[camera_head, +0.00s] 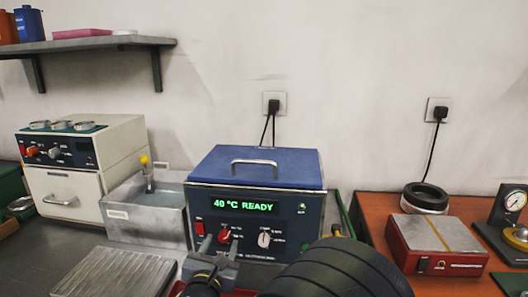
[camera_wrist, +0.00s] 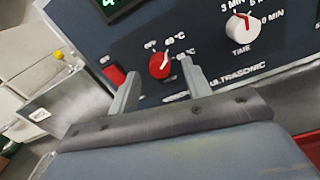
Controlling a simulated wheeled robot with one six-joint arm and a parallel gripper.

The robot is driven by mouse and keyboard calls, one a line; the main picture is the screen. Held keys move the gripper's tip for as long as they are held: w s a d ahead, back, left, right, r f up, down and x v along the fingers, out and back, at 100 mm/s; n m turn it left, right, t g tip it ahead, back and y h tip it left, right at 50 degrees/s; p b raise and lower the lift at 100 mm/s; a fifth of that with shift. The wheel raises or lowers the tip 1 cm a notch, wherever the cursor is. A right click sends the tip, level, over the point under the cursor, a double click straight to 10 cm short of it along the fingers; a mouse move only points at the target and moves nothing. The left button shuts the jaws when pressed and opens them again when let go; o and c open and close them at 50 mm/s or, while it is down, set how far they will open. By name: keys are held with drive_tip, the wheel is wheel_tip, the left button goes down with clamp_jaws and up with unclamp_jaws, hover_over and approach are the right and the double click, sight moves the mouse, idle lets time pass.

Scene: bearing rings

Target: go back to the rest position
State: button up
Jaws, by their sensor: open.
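My gripper (camera_head: 219,244) is open and empty in front of the ultrasonic cleaner (camera_head: 256,167). In the wrist view, the two fingers of my gripper (camera_wrist: 159,76) stand apart on either side of the red temperature knob (camera_wrist: 160,64). Whether the fingers are clear of the panel in depth is hard to tell. The knob (camera_head: 225,237) also shows in the head view, just above and between the fingertips. Its pointer is turned toward the upper right in the wrist view. The green display (camera_head: 244,204) reads "40 °C READY". The white time knob (camera_wrist: 242,27) is to the right.
A metal basin (camera_head: 150,214) with a yellow-topped item stands left of the cleaner. A ribbed metal plate (camera_head: 115,273) lies at front left. A red-sided box (camera_head: 436,244) and a dark ring (camera_head: 425,196) sit on the brown surface at right. A shelf (camera_head: 90,43) hangs upper left.

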drive_tip(key=s, duration=0.5)
drive_tip(key=s+a, duration=0.1)
drive_tip(key=s, duration=0.2)
drive_tip(key=shift+s, duration=0.45)
drive_tip(key=shift+d, duration=0.15)
